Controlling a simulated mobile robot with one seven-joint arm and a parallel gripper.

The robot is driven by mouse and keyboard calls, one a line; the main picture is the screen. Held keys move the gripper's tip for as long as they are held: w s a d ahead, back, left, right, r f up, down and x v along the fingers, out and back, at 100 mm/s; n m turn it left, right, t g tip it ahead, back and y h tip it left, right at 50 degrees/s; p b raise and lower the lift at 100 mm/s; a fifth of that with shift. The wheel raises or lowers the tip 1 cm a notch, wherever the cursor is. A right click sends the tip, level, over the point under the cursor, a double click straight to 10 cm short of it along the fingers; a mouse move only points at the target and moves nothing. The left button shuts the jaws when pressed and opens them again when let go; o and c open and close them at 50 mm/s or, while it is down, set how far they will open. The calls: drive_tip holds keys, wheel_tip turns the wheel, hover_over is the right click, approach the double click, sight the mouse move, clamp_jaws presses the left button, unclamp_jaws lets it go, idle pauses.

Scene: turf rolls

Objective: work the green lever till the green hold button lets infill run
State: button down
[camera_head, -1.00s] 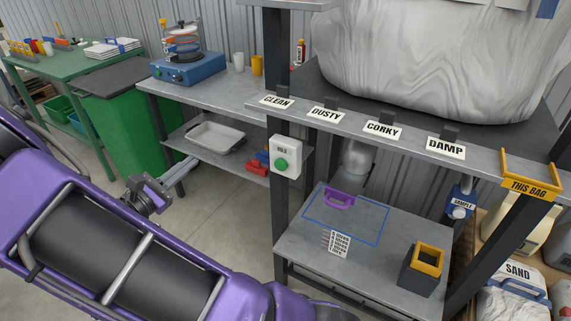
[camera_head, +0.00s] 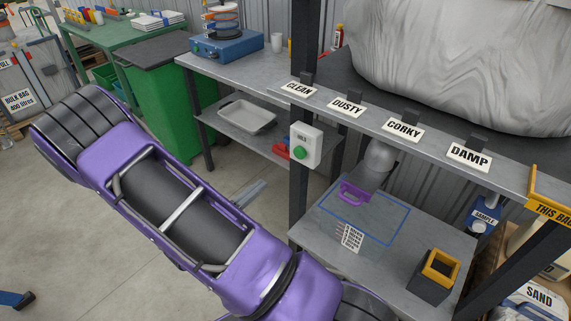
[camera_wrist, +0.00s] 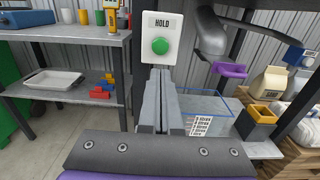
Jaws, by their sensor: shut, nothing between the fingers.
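A white box marked HOLD (camera_head: 305,146) with a round green button (camera_head: 300,153) is fixed to the dark post. The button also shows in the wrist view (camera_wrist: 160,46). I see no green lever; a purple handle (camera_head: 354,193) sits by the grey spout (camera_head: 380,158) under the upper shelf, and shows right of the post in the wrist view (camera_wrist: 230,69). A clear blue-edged bin (camera_head: 388,238) stands below the spout and looks empty. My gripper (camera_wrist: 162,74) is shut and empty, its tips just below the button in the wrist view; whether they touch anything is unclear.
Labels CLEAN, DUSTY, CORKY and DAMP (camera_head: 469,154) line the upper shelf edge under a large grey bag (camera_head: 440,60). A black-and-yellow box (camera_head: 436,276) stands on the lower shelf. A side bench (camera_head: 260,68) holds a blue device.

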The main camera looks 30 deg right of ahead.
sight(298, 153)
drive_tip(key=x, duration=1.4)
drive_tip(key=shift+w+d, duration=0.25)
drive_tip(key=shift+d, duration=0.35)
drive_tip(key=shift+w+d+r, duration=0.15)
drive_tip(key=shift+d, duration=0.4)
drive_tip(key=shift+a, duration=0.7)
drive_tip(key=v, duration=1.3)
drive_tip(key=shift+s+a, duration=0.15)
drive_tip(key=shift+s, duration=0.05)
